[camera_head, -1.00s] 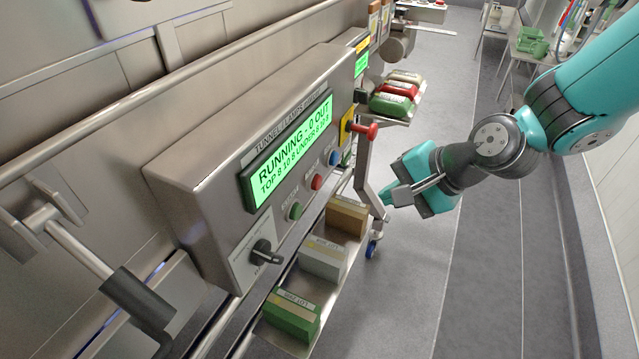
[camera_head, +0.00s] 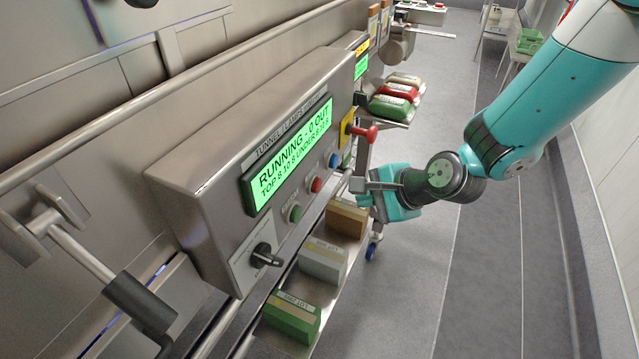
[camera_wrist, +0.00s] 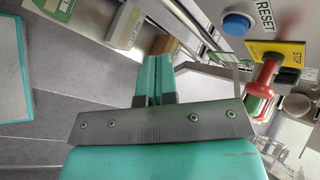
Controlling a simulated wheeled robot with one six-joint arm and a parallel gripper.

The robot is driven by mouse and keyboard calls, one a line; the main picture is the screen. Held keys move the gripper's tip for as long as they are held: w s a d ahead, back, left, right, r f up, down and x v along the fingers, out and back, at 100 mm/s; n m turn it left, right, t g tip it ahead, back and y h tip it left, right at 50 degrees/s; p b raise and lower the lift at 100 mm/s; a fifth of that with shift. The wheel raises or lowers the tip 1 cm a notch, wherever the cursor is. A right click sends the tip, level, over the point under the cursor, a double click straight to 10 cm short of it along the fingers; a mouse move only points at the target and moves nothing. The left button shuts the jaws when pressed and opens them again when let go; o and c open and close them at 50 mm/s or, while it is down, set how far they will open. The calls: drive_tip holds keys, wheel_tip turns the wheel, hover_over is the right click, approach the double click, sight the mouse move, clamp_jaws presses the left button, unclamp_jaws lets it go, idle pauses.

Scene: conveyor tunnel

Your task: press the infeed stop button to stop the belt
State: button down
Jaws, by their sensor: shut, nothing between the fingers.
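The panel (camera_head: 215,180) holds a green screen (camera_head: 290,152) reading "RUNNING - 0 OUT". A red mushroom button (camera_head: 366,133) stands out from a yellow plate (camera_head: 347,128) at its far end; in the wrist view the plate (camera_wrist: 282,53) reads "STOP" and the red button (camera_wrist: 266,80) is at the right. A flat red button (camera_head: 315,185) sits between a green and a blue one; which one is called infeed stop is not readable. My gripper (camera_head: 356,185) is shut and empty, in front of the panel's lower far end, touching no button. Its fingers (camera_wrist: 152,78) show closed together.
A blue button (camera_wrist: 237,23) labelled "RESET" is beside the stop plate. A black rotary switch (camera_head: 266,257) sticks out at the near end. Boxes, such as the green one (camera_head: 293,317), stand on a shelf below. The floor aisle (camera_head: 440,270) on the right is clear.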

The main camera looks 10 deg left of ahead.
drive_tip(key=shift+w+a+p, duration=0.15)
drive_tip(key=shift+w+a, duration=0.15)
drive_tip(key=shift+a, duration=0.6)
drive_tip(key=shift+w+a+p, duration=0.2)
drive_tip(key=shift+w+a, duration=0.15)
drive_tip(key=shift+a, duration=0.5)
drive_tip(key=shift+w+a+p, duration=0.15)
drive_tip(key=shift+w+a, duration=0.15)
drive_tip(key=shift+a, duration=0.6)
drive_tip(key=shift+a, duration=0.15)
drive_tip(key=shift+w+a, duration=0.15)
drive_tip(key=shift+a, duration=0.05)
drive_tip(key=shift+w+a, duration=0.15)
drive_tip(key=shift+a, duration=0.4)
idle(0.6)
drive_tip(key=shift+d, duration=0.1)
drive_tip(key=shift+s+d, duration=0.3)
drive_tip(key=shift+d, duration=0.5)
drive_tip(key=d, duration=0.1)
drive_tip(key=s+d, duration=0.1)
drive_tip(key=d, duration=0.2)
drive_tip(key=shift+s+d, duration=0.4)
